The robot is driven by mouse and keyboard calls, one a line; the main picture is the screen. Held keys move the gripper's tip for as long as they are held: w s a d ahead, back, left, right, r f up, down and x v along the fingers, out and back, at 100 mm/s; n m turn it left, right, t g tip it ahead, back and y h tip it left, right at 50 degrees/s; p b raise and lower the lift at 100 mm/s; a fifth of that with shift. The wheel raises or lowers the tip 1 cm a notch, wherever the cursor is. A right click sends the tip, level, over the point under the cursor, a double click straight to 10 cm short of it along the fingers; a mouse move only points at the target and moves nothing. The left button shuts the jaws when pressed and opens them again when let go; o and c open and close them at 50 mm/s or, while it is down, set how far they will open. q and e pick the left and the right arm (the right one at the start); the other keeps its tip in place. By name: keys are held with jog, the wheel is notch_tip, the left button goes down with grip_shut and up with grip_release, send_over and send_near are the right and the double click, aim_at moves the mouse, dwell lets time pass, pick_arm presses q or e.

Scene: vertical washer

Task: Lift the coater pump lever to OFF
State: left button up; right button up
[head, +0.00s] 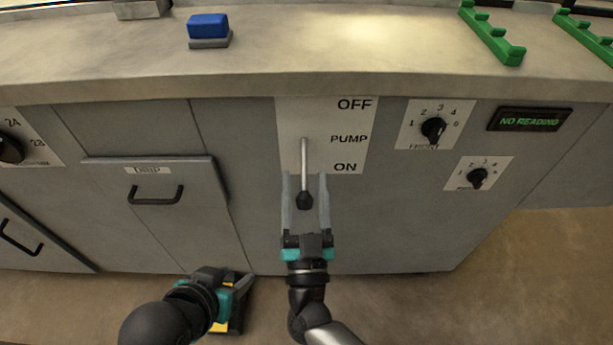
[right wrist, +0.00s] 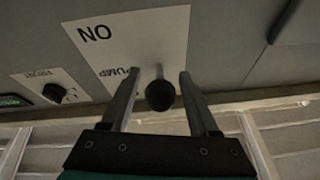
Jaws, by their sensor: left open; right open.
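The pump lever (head: 304,160) is a thin metal rod with a black knob, on a white plate (head: 352,118) marked OFF at the top, PUMP in the middle and ON below. The knob end points down, below the ON mark. My right gripper (head: 304,178) is open, with one finger on each side of the lever. In the right wrist view the black knob (right wrist: 160,95) shows between the two fingers; whether either finger touches it I cannot tell. My left gripper (head: 246,284) is open and empty, low at the left, away from the lever.
Right of the plate are two dials (head: 434,129) and a display (head: 529,120) reading NO READING. A drawer handle (head: 155,196) marked DRIP is at left. A blue block (head: 208,26) and green racks (head: 492,36) sit on the countertop (head: 330,65) above.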

grip_shut()
dwell(0.5)
dwell(0.9)
